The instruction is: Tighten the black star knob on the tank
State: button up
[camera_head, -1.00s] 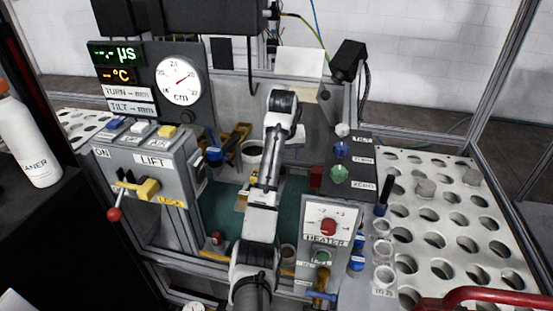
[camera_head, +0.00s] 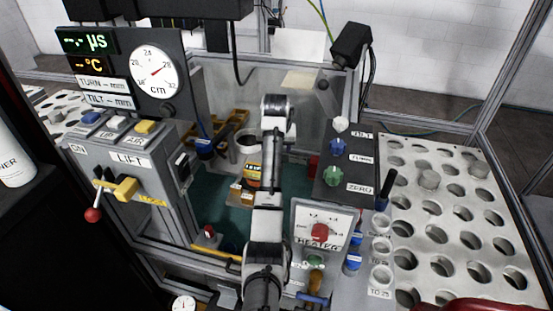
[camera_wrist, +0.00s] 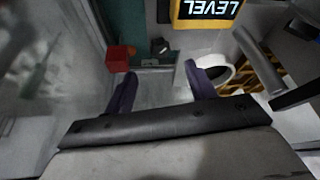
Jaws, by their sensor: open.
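My gripper (camera_wrist: 158,82) is open in the wrist view, its two dark purple fingers apart with nothing held between them. In the head view it is hidden behind my arm. A small black knob-like part (camera_wrist: 160,46) shows just beyond the fingers, beside a red block (camera_wrist: 121,58); I cannot tell whether it is the star knob. In the head view a small dark round part (camera_head: 323,84) sits on the clear back panel of the tank (camera_head: 300,105). Its star shape is too small to confirm. My gripper touches neither part.
The heater box (camera_head: 321,232), knob panel (camera_head: 345,170) and lift box (camera_head: 135,165) crowd the sides. A perforated rack (camera_head: 455,215) stands at right.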

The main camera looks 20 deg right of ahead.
jog(key=x, duration=0.8)
jog(key=shift+w+d+f, duration=0.1)
jog(key=shift+f, duration=0.2)
jog(key=c, duration=1)
jog(key=m, duration=0.2)
jog(key=m+g+h, duration=0.1)
jog(key=m, duration=0.1)
jog(key=shift+w+m+h, duration=0.15)
jog(key=shift+m+h, duration=0.15)
jog(key=shift+m, duration=0.1)
jog(key=shift+w+a+m+g+h+b, duration=0.15)
jog(key=shift+m+g+h+b, duration=0.2)
jog(key=shift+m, duration=0.75)
jog(key=shift+a+m+g+h+b, duration=0.15)
jog(key=shift+m+g+b, duration=0.3)
jog(key=shift+m, duration=0.65)
